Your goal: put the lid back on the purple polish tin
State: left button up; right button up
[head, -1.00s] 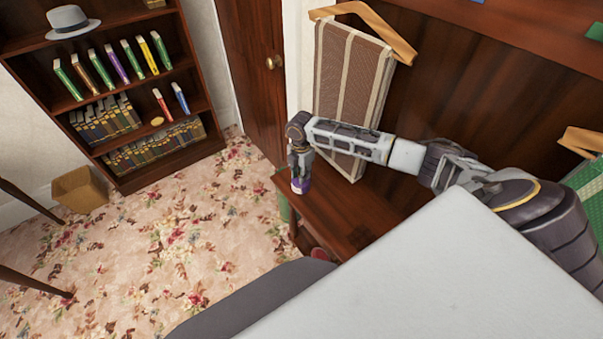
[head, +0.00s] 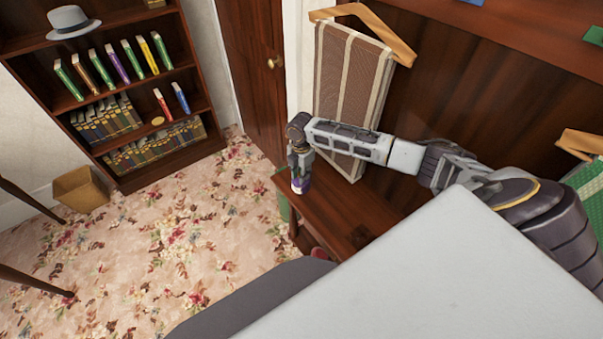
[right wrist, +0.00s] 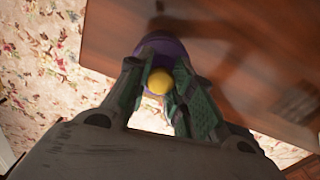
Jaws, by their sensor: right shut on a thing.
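A purple rounded shape, the purple polish tin (right wrist: 166,47), shows just beyond the knob. In the head view, the purple of the tin (head: 302,187) shows right under the fingertips, at the bench end. I cannot tell whether lid and tin touch, as the fingers hide the join. My left gripper is not in view.
The wooden bench (head: 340,215) is otherwise clear near the gripper. A striped cloth on a wooden hanger (head: 347,95) hangs close behind my right arm. Flowered carpet (head: 170,240) lies open to the left.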

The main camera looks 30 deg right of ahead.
dwell(0.3)
dwell(0.4)
jog(key=o, duration=1)
jog(key=shift+c, duration=0.2)
jog(key=o, duration=0.5)
jog(key=shift+c, duration=0.2)
